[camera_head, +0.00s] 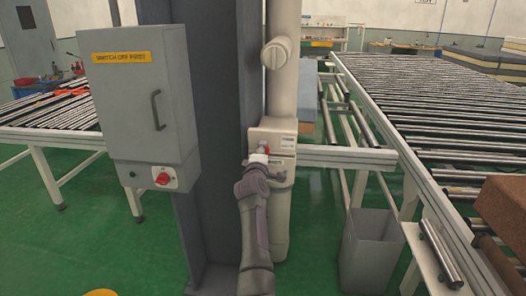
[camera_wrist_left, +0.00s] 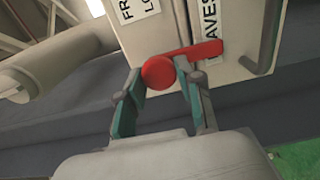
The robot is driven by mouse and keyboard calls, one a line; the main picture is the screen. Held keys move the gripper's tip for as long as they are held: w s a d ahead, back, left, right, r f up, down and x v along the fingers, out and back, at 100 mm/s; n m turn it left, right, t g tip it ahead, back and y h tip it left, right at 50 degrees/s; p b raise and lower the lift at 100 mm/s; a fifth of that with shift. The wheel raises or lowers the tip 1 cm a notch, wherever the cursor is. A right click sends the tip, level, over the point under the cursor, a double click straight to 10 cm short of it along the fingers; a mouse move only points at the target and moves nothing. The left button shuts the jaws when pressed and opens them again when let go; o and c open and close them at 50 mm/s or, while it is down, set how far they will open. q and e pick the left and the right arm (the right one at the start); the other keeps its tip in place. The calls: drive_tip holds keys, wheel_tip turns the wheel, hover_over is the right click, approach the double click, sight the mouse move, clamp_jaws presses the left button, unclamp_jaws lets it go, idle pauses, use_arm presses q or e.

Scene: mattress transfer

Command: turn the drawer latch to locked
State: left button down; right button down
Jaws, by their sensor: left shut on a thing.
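The drawer latch is a red knob with a short lever; in the left wrist view the latch (camera_wrist_left: 158,72) has its lever pointing right, across the seam between two labelled light panels. In the head view a bit of the red latch (camera_head: 266,149) shows on the front of the pale drawer unit (camera_head: 286,140), mounted on the column. My left gripper (camera_head: 262,158) is at the latch, and its fingers (camera_wrist_left: 163,88) are shut on the red part from both sides. The gripper hides most of the latch in the head view. My right gripper is in neither view.
A grey drawer handle (camera_wrist_left: 268,45) is right of the latch. A grey switch cabinet (camera_head: 140,95) with a red knob (camera_head: 163,179) stands left of the dark column (camera_head: 215,130). A roller conveyor (camera_head: 430,110) and a grey bin (camera_head: 370,250) are at right.

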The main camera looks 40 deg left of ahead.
use_arm(q)
drive_tip(key=shift+f, duration=0.1)
idle(0.3)
drive_tip(key=c, duration=0.8)
unclamp_jaws()
drive_tip(key=shift+o, duration=0.2)
drive_tip(key=v, duration=0.7)
drive_tip(key=shift+s, duration=0.3)
drive_tip(key=shift+d, duration=0.1)
